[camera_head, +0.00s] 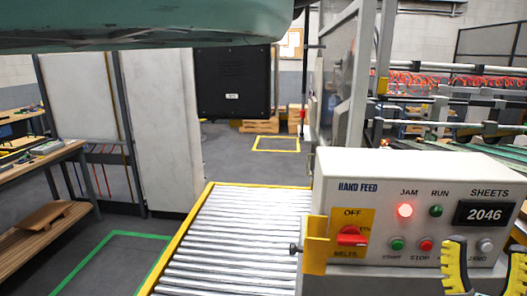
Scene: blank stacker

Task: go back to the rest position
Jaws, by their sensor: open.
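My gripper (487,252) shows at the bottom right as two yellow and black fingers. They stand wide apart, open, with nothing seen between them. They are in front of the lower right part of the white HAND FEED control box (335,210). The gripper's lower part is cut off by the frame edge. On the box, the JAM lamp (405,210) glows red and the RUN lamp (436,210) looks dark green. The SHEETS display (484,214) reads 2046. A red rotary switch (352,236) sits on a yellow OFF/ON plate above the word BELTS.
A roller conveyor (235,240) with yellow side rails runs beside the box. A yellow bracket (317,247) with a dark knob sticks out at its left. A wooden bench (45,220) stands far left. A white pillar (165,130) and black cabinet (232,82) are behind. Grey floor lies between.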

